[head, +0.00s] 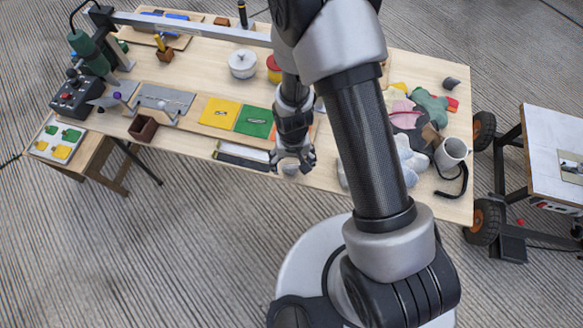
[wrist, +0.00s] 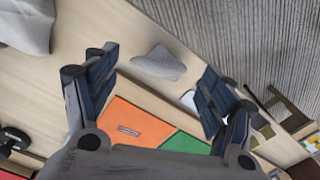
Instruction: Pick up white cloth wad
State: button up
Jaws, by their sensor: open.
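A small pale grey-white wad (wrist: 160,63) lies on the wooden table top near its edge. In the wrist view it sits between and just beyond the fingertips, apart from both. In the head view a bit of a pale lump (head: 290,169) shows at the fingers, mostly covered by them. My gripper (head: 293,160) is open and empty above the front edge of the table; its spread fingers also show in the wrist view (wrist: 155,75). A larger pale cloth-like heap (head: 411,158) lies on the right, partly behind my arm; a pale piece (wrist: 27,22) shows at upper left in the wrist view.
An orange panel (wrist: 138,127) and a green panel (head: 254,121) lie close behind the gripper. A book-like item (head: 242,155) lies to its left at the table edge. A grey mug (head: 452,153) and a black strap stand on the right. A white-topped cart (head: 545,130) stands beyond.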

aim_at(291, 165)
jog(key=f, duration=0.2)
jog(key=f+b, duration=0.1)
jog(key=shift+w+a+f, duration=0.15)
jog(key=shift+w+f, duration=0.05)
jog(key=shift+f, duration=0.15)
jog(key=shift+r, duration=0.1)
jog(key=shift+c, duration=0.5)
jog(key=c, duration=0.9)
notch_tip(291, 165, up, 20)
jog(key=p, duration=0.6)
